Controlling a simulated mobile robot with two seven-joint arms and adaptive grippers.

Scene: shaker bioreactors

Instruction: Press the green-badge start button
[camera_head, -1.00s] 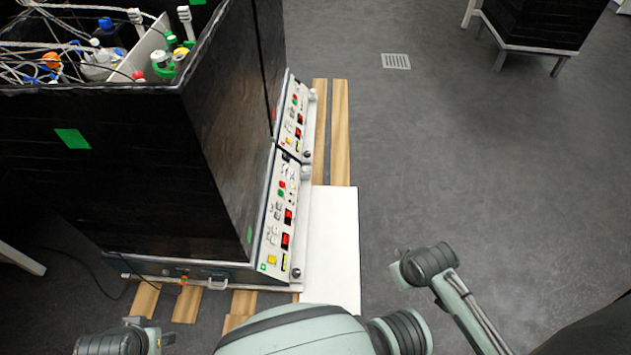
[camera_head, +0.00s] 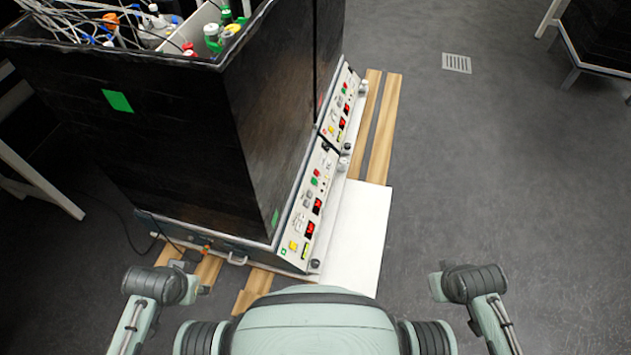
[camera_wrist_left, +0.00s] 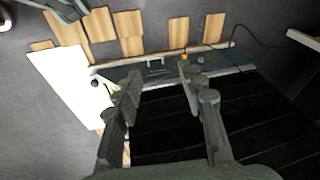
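The near black bioreactor unit carries a green badge (camera_head: 117,101) on its front wall and another on its right side wall (camera_head: 275,217). Its sloped white control panel (camera_head: 297,233) faces right and holds a green button (camera_head: 314,181), a red button, red displays and a yellow button. A small green mark (camera_head: 283,252) is at the panel's lower end. My left gripper (camera_wrist_left: 158,78) is open and empty in the left wrist view, with the unit's front base and handle (camera_wrist_left: 155,66) beyond its fingers. My right forearm shows in the head view, apart from the panel, but its gripper cannot be made out.
A second panel (camera_head: 342,107) sits behind the near one. Wooden slats (camera_head: 385,130) and a white board (camera_head: 362,235) lie along the panel side. Bottles and tubing (camera_head: 140,25) fill the open top. Grey floor at right is clear around a drain grate (camera_head: 456,63).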

